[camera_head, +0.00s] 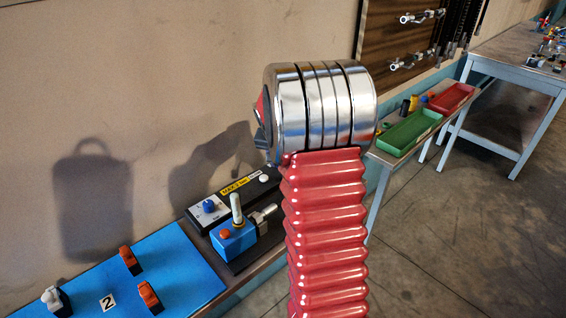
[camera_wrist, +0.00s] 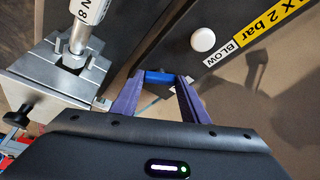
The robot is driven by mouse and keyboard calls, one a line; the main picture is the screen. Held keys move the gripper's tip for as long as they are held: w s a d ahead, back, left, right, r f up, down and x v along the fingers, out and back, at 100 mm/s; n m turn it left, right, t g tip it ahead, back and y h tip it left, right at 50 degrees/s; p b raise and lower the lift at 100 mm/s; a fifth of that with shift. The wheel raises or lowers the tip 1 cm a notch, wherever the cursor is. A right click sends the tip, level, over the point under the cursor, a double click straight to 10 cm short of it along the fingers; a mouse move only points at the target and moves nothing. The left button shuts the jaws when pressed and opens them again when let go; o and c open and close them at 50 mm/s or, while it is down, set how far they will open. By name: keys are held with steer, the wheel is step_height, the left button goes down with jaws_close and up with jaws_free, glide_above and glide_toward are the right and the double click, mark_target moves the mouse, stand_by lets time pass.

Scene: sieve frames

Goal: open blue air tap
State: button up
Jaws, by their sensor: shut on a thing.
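In the wrist view a small blue piece (camera_wrist: 160,78), which looks like the tap's handle, lies between the purple fingertips of my gripper (camera_wrist: 160,80). The fingers are shut on it, one at each end. The rest of the tap is not clear in this view. In the head view my fingertips and the held piece are hidden behind my arm. A separate blue knob (camera_head: 209,206) on a white plate shows at the left end of the black box (camera_head: 240,203).
The box's white button (camera_wrist: 203,38) and yellow pressure label (camera_wrist: 272,22) are close by. A blue board (camera_head: 170,265) with clamps is at left, a green tray (camera_head: 408,132) at right.

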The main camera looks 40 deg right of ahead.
steer(key=shift+w+a+m+g, duration=0.15)
steer(key=shift+m+g, duration=0.4)
steer(key=shift+m, duration=1)
steer(key=shift+w+m+g, duration=0.2)
steer(key=shift+m+g, duration=0.35)
steer(key=shift+m, duration=1)
steer(key=o, duration=1.1)
steer(key=shift+c, duration=0.2)
steer(key=shift+r+h, duration=0.1)
steer(key=shift+h, duration=0.2)
steer(key=v, duration=1.3)
steer(key=shift+r, duration=0.25)
steer(key=shift+a, duration=0.15)
